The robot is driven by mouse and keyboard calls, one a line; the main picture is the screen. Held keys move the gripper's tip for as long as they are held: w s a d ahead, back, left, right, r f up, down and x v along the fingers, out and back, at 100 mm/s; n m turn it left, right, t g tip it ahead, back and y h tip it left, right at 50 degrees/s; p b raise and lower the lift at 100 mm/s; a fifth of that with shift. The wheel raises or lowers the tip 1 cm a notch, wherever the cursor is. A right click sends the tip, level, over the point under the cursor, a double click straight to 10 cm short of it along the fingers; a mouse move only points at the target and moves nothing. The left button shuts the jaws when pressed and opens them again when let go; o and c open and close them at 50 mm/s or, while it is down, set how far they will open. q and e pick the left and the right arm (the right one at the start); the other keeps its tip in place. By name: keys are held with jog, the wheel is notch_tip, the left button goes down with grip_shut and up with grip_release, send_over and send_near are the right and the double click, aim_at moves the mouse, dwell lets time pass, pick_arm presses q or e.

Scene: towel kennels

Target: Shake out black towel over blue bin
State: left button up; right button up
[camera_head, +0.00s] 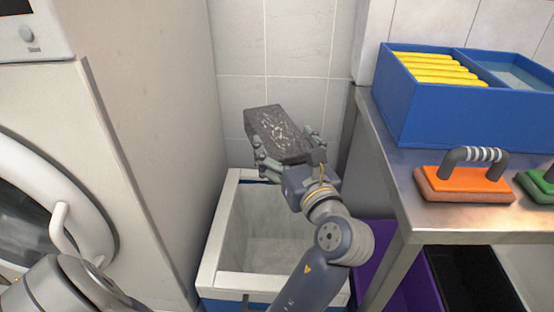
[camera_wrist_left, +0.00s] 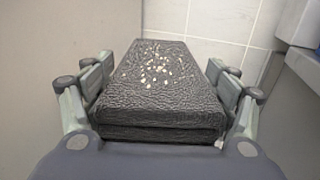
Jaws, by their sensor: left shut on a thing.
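The black towel (camera_head: 277,132) is a folded, textured block with pale crumbs scattered on its upper face. My left gripper (camera_head: 288,146) is shut on it, with fingers on both sides, and holds it above the far part of the blue bin. The towel (camera_wrist_left: 160,85) fills the middle of the left wrist view between the gripper's fingers (camera_wrist_left: 160,100), crumbs on top. The blue bin (camera_head: 212,255) has a thick white rim, pale inside walls and blue outside. My left forearm hides its right part. My right gripper is not in view.
A white washer (camera_head: 130,150) stands close on the left, a tiled wall behind. At right, a steel table (camera_head: 385,160) holds a blue box (camera_head: 430,115) with yellow cloths, an orange brush (camera_head: 463,185) and a green brush (camera_head: 537,186). Purple (camera_head: 375,255) and black (camera_head: 470,280) bins sit below.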

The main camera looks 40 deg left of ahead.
pick_arm(q)
jog(key=f, duration=0.4)
jog(key=shift+d+f, duration=0.2)
jog(key=shift+f, duration=0.45)
jog(key=r, duration=0.4)
jog(key=shift+a+r, duration=0.2)
jog(key=shift+r, duration=0.05)
jog(key=shift+d, duration=0.1)
notch_tip(320, 180, down, 4)
jog(key=shift+d+f, duration=0.1)
jog(key=shift+r, duration=0.3)
jog(key=r, duration=0.3)
jog(key=shift+a+r, duration=0.2)
jog(key=shift+r, duration=0.2)
jog(key=shift+d+f, duration=0.1)
jog(key=shift+f, duration=0.25)
notch_tip(320, 180, down, 4)
jog(key=shift+d+f, duration=0.1)
jog(key=shift+d, duration=0.05)
jog(key=shift+a, duration=0.2)
